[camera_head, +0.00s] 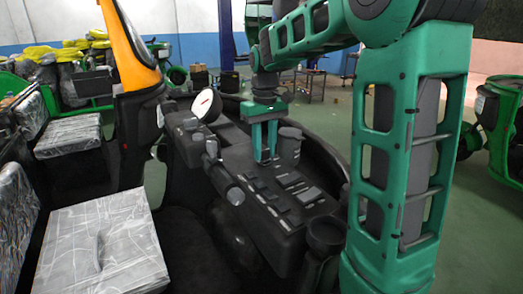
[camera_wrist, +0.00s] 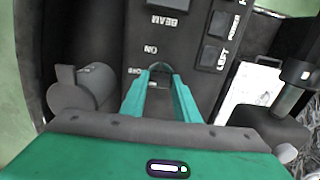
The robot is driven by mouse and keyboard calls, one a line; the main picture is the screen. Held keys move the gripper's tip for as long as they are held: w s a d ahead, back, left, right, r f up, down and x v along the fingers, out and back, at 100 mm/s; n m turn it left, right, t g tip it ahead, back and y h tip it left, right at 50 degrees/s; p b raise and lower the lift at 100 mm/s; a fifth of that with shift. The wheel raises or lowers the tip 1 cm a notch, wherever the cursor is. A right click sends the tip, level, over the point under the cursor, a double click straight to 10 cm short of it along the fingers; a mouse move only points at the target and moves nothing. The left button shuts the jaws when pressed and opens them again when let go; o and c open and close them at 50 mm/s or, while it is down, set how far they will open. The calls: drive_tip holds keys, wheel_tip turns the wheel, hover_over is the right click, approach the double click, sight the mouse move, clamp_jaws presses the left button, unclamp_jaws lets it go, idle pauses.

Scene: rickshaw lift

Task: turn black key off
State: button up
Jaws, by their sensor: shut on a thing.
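My green gripper (camera_head: 265,156) points down onto the black dashboard panel (camera_head: 238,157) of the rickshaw. In the wrist view, my gripper (camera_wrist: 161,76) has its two fingers close together around a small dark key (camera_wrist: 160,67), and it is shut on it. Only the key's rounded top edge shows between the fingertips. The key sits by an ON label and a second label partly covered by a finger. In the head view the fingers hide the key.
A dark cylindrical knob (camera_wrist: 85,88) stands beside my gripper. Rocker switches (camera_wrist: 222,24) line the panel. A plastic-wrapped seat (camera_head: 100,240) lies at the front left.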

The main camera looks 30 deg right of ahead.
sight(264, 150)
drive_tip(key=shift+w+r, duration=0.1)
drive_tip(key=shift+w, duration=0.05)
drive_tip(key=o, duration=1)
drive_tip(key=shift+o, duration=0.2)
wheel_tip(264, 150, up, 11)
drive_tip(key=shift+f, duration=0.2)
